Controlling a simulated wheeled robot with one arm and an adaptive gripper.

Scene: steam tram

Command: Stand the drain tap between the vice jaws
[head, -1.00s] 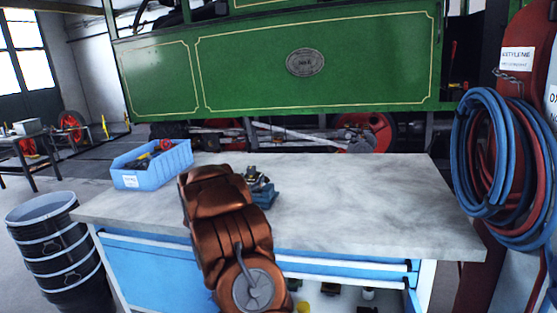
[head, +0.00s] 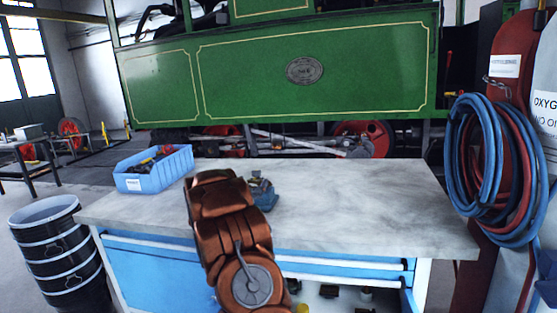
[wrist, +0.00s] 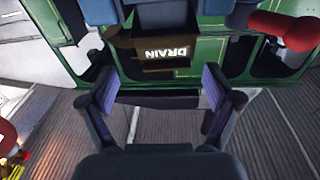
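The small blue vice (head: 265,197) sits on the bench, partly hidden behind my arm. Something dark shows at its top, too small to make out. In the wrist view, a brown body lettered DRAIN, apparently the drain tap (wrist: 150,48), is at the top centre. Blue-grey blocks, probably the vice jaws (wrist: 214,7), show on either side of its upper end. Whether they touch it is unclear. My gripper (wrist: 158,95) is open, with nothing between its fingers; the tap appears outside the finger gap. In the head view my arm hides the gripper.
The grey bench top (head: 365,210) is clear to the right. A blue bin (head: 152,175) with tools stands at its left. Black buckets (head: 58,255) stand left of the bench. Gas cylinders with hoses (head: 490,170) stand at the right, the green tram (head: 250,80) behind.

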